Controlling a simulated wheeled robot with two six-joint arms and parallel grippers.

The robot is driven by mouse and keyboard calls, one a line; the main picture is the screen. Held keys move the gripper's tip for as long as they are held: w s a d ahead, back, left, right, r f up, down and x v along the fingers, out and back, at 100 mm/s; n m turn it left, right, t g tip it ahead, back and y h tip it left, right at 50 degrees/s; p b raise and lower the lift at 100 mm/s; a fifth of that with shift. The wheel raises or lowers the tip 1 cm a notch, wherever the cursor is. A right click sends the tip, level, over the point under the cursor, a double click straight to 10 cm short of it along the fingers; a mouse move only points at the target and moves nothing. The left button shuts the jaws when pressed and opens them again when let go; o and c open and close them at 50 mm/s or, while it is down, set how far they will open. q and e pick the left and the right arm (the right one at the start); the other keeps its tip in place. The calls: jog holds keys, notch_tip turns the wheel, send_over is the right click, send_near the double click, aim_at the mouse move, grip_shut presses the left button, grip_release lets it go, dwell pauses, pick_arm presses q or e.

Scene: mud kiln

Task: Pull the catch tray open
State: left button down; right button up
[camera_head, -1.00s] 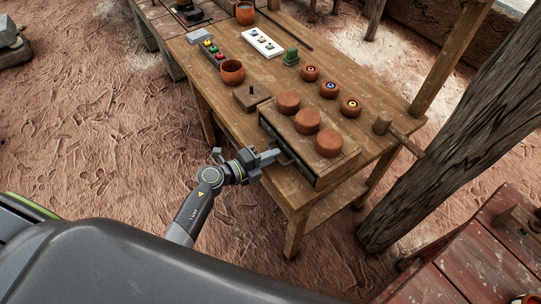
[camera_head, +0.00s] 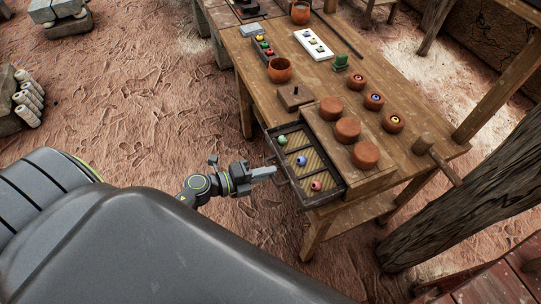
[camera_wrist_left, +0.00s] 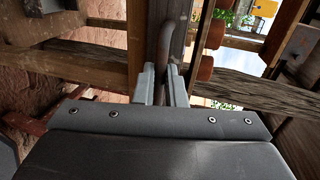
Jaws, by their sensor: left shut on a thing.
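The catch tray (camera_head: 329,190) is a dark drawer standing out from the front of the wooden box (camera_head: 380,183) on the table. Its compartments show a green ball (camera_head: 282,140), a blue ball (camera_head: 301,161) and a red ball (camera_head: 316,186). My left gripper (camera_head: 272,171) is at the tray's front, shut on its curved handle. The left wrist view shows the handle (camera_wrist_left: 165,42) between the two fingers (camera_wrist_left: 162,85). My right gripper is in neither view.
Clay discs (camera_head: 348,129) stand on the box. A wooden mallet (camera_head: 424,143) lies at the table's right end. A clay cup (camera_head: 280,70), a small wooden block (camera_head: 295,96) and marked clay pieces (camera_head: 374,101) stand on the table (camera_head: 330,82). A thick post (camera_head: 470,195) rises at right.

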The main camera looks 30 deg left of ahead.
pick_arm(q)
jog(key=c, duration=1.8)
grip_release()
jog(key=shift+o, duration=0.2)
jog(key=b+v, duration=0.4)
jog(key=v, duration=1.3)
jog(key=shift+s, duration=0.2)
jog(key=shift+a, duration=0.1)
